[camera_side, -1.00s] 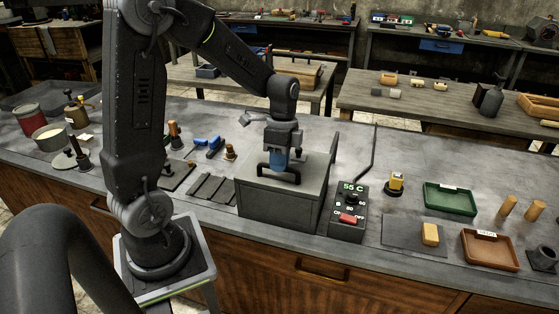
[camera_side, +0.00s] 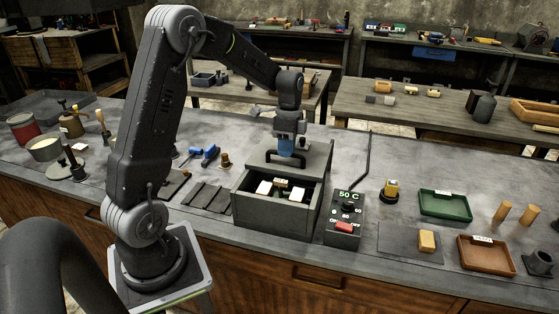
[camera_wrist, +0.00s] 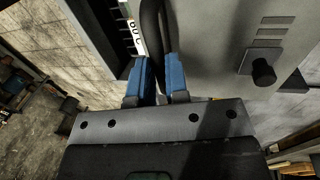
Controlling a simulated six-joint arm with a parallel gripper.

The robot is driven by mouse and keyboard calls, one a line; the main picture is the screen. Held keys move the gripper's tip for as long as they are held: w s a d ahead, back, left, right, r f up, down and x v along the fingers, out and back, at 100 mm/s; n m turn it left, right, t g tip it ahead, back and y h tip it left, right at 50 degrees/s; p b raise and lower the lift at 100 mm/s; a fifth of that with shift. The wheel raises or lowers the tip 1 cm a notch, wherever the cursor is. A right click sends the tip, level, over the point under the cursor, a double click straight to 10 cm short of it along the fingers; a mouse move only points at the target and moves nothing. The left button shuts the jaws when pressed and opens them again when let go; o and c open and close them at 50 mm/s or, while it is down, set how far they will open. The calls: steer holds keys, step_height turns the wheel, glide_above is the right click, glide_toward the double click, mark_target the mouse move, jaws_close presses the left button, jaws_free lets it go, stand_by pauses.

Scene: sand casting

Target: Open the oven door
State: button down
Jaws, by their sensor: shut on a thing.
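The oven (camera_side: 270,221) is a grey box in the middle of the bench. Its door is the grey top lid (camera_side: 316,156), which now stands back from the front of the box. The front part of the inside is uncovered and shows pale blocks (camera_side: 266,187) and a small labelled piece. My gripper (camera_side: 286,151) has blue fingers and is shut on the lid's dark handle (camera_side: 268,158). In the wrist view the blue fingers (camera_wrist: 160,75) close around the dark handle bar (camera_wrist: 152,25). The rear of the oven's inside is hidden by the lid.
A control box (camera_side: 345,217) reading 50 C, with a red switch, stands just right of the oven. A green tray (camera_side: 446,204) and a brown tray (camera_side: 487,254) sit at the right. Bench behind the oven is mostly clear.

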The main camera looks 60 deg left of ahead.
steer(key=w+a, duration=0.4)
steer(key=shift+w+a, duration=0.4)
steer(key=c, duration=1.1)
jaws_free()
steer(key=shift+r, duration=0.15)
steer(key=r, duration=0.4)
steer(key=w+a+r, duration=0.1)
steer(key=r, duration=0.8)
steer(key=shift+w+a+r, duration=0.15)
steer(key=shift+w+a, duration=0.25)
